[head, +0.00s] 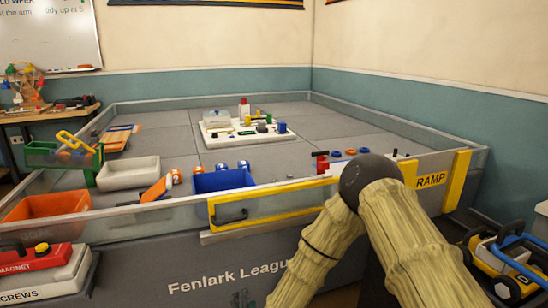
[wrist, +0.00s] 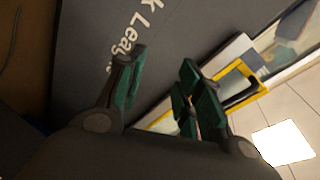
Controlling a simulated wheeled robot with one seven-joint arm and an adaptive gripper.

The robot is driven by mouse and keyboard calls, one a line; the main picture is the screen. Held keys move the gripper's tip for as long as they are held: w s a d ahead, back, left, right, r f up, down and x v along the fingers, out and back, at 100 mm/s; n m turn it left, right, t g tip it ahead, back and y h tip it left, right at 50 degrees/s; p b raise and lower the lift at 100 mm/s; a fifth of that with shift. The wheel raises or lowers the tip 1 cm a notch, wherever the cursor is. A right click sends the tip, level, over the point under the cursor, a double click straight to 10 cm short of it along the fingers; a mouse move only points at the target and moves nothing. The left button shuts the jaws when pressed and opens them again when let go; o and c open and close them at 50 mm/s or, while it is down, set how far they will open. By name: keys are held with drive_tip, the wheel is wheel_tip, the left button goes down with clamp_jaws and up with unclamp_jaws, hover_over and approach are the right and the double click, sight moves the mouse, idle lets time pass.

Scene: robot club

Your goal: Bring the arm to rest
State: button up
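My gripper (wrist: 165,65) shows in the wrist view with its green-padded fingers apart and nothing between them. Beyond it are the dark front wall (wrist: 185,28) with white lettering and a yellow-framed panel (wrist: 232,78) with a black handle. In the head view my arm, in a beige sleeve with a dark joint, is bent in front of the field's right front edge. My gripper itself is out of that view.
The field table (head: 290,112) has low clear walls. A blue bin (head: 222,181), a white bin (head: 128,173) and an orange bin (head: 47,206) line its front left. A white board (head: 245,137) with parts lies mid-field. A yellow-and-black case (head: 505,262) stands at right.

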drive_tip(key=s+d+f+n+g, duration=0.7)
drive_tip(key=s+d+f+g, duration=0.1)
drive_tip(key=s+d+f, duration=0.95)
drive_tip(key=s+d+f+n+g+h, duration=0.15)
drive_tip(key=s+d+g, duration=0.25)
drive_tip(key=s+d, duration=0.55)
drive_tip(key=s+d+f+n+g+h, duration=0.1)
drive_tip(key=s+d+n+g, duration=0.35)
drive_tip(key=s, duration=0.85)
wheel_tip(320, 180, up, 27)
drive_tip(key=m+t+p, duration=0.1)
drive_tip(key=p, duration=2.5)
drive_tip(key=shift+d+m+t+p, duration=0.35)
drive_tip(key=shift+m+p, duration=0.05)
drive_tip(key=shift+f, duration=0.1)
